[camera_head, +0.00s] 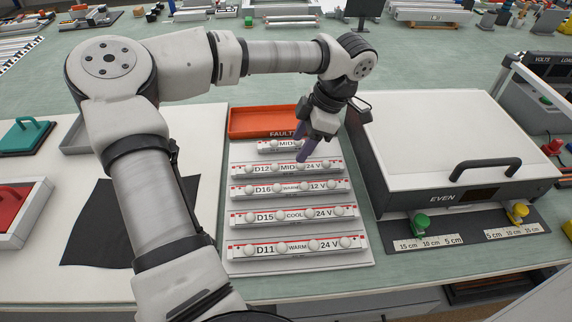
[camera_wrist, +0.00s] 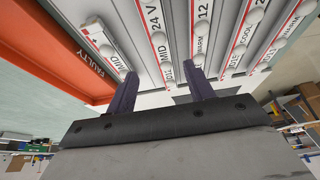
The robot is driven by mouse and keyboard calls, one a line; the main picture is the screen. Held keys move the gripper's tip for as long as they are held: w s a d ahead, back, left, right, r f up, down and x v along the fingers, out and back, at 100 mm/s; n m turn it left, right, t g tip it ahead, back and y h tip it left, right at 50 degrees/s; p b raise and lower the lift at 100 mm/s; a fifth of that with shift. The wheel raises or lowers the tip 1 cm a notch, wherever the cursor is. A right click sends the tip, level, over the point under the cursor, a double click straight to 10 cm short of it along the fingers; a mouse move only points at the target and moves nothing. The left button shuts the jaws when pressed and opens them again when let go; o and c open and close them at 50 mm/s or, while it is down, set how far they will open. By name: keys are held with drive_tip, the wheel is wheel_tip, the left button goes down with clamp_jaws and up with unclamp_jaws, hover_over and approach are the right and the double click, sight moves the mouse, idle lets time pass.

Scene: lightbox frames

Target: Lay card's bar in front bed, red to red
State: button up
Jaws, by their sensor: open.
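Several white bars with round knobs and a red line lie in rows on a rack. Front to back they read D11 WARM 24 V (camera_head: 295,248), D15 COOL 24 V (camera_head: 293,216), D16 WARM 12 V (camera_head: 290,188) and D12 MID 24 V (camera_head: 288,169). A back bar marked MID (camera_head: 270,146) is partly hidden by my gripper (camera_head: 290,152). My gripper is open and empty, its purple fingers over the back rows. In the wrist view the fingertips (camera_wrist: 161,72) show in front of the bars. The lightbox (camera_head: 445,130) has its lid shut, hiding its inside. I cannot make out a card.
An orange tray (camera_head: 262,122) marked FAULTY stands behind the rack. A green knob (camera_head: 420,224) and a yellow knob (camera_head: 517,212) sit by centimetre scales before the lightbox. A black cloth (camera_head: 95,235) lies left, partly behind my arm. A red-handled block (camera_head: 12,205) sits far left.

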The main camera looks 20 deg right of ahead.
sight(289, 164)
drive_tip(key=x, duration=0.2)
drive_tip(key=p+x, duration=0.2)
drive_tip(key=x, duration=0.1)
drive_tip(key=shift+s+a+f, duration=0.2)
drive_tip(key=shift+a+f, duration=0.05)
drive_tip(key=shift+w+a+f, duration=0.1)
drive_tip(key=shift+a+f, duration=0.05)
drive_tip(key=shift+f, duration=0.4)
clamp_jaws()
